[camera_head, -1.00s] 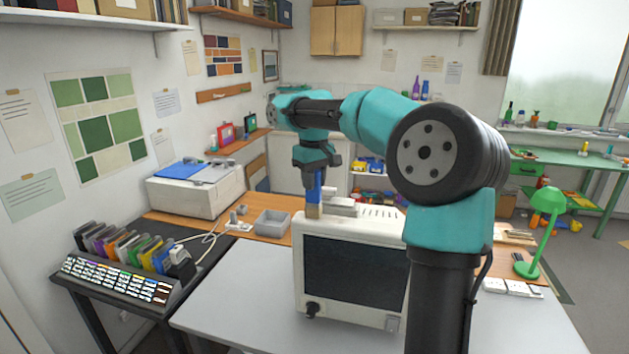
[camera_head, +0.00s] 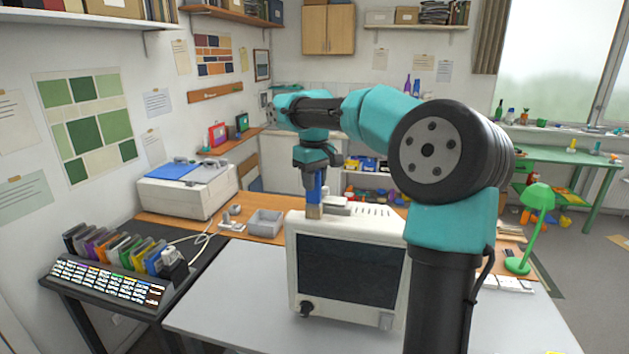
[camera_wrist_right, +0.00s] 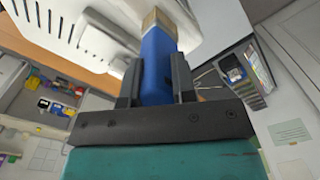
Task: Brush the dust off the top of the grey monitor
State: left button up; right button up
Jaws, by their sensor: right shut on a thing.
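The grey monitor (camera_head: 347,270) stands upright on the table in the head view, its dark screen facing me. Its pale top with vent slots fills the upper left of the right wrist view (camera_wrist_right: 85,25). My right gripper (camera_head: 314,186) is above the monitor's top left part, pointing down. It is shut on a brush with a blue handle (camera_wrist_right: 157,65) and a tan bristle end (camera_head: 314,212). The bristle end is at the monitor's top; whether it touches is hard to tell. I cannot make out any dust. My left gripper is not in view.
A grey tray (camera_head: 265,223) lies behind and left of the monitor. A white printer (camera_head: 187,188) stands further left. A rack of coloured folders (camera_head: 110,277) is at the front left. A green lamp (camera_head: 535,215) stands at the right. The grey table left of the monitor is clear.

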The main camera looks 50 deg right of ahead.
jog(key=shift+w+a, duration=0.25)
jog(key=shift+w, duration=0.25)
jog(key=shift+w+a, duration=0.25)
jog(key=shift+w, duration=0.2)
jog(key=shift+s, duration=0.1)
jog(key=shift+s+d+f, duration=0.1)
jog(key=shift+s+d, duration=0.2)
jog(key=shift+s, duration=0.2)
jog(key=shift+s+d, duration=0.25)
jog(key=shift+s, duration=0.25)
jog(key=shift+w+a, duration=0.3)
jog(key=shift+w, duration=0.25)
jog(key=shift+s+d, duration=0.5)
jog(key=shift+s, duration=0.4)
jog(key=shift+s+d, duration=0.5)
jog(key=shift+s, duration=0.4)
jog(key=shift+s+d, duration=0.25)
jog(key=shift+s, duration=0.3)
